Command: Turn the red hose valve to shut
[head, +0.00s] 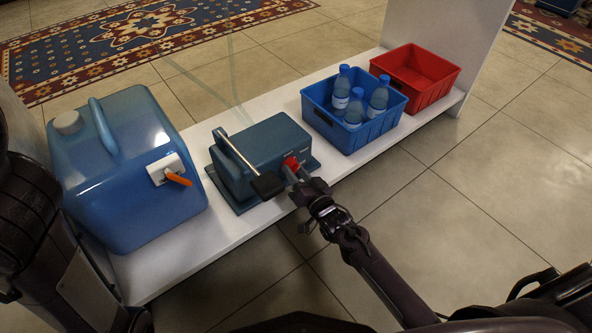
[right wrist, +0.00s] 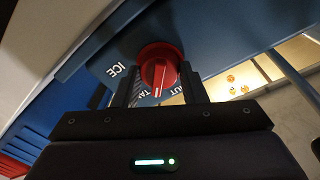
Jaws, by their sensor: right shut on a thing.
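The red hose valve (head: 291,163) is a round knob on the front of a teal metal box (head: 272,143). In the right wrist view the knob (right wrist: 155,52) has a raised grip bar with a white mark at its lower end. The mark points between the partly hidden letters "TA" and "UT"; "ICE" reads to the left. My right gripper (head: 299,176) reaches the valve from the front right; in the right wrist view its fingers (right wrist: 160,88) stand either side of the bar and are shut on it. My left arm shows at the left edge, but its gripper is out of view.
A lever with a black grip (head: 268,185) sits just left of the valve. A blue water canister (head: 120,215) with an orange-handled tap stands left on the white shelf (head: 185,270). A blue crate (head: 345,135) of bottles and a red crate (head: 420,92) stand right.

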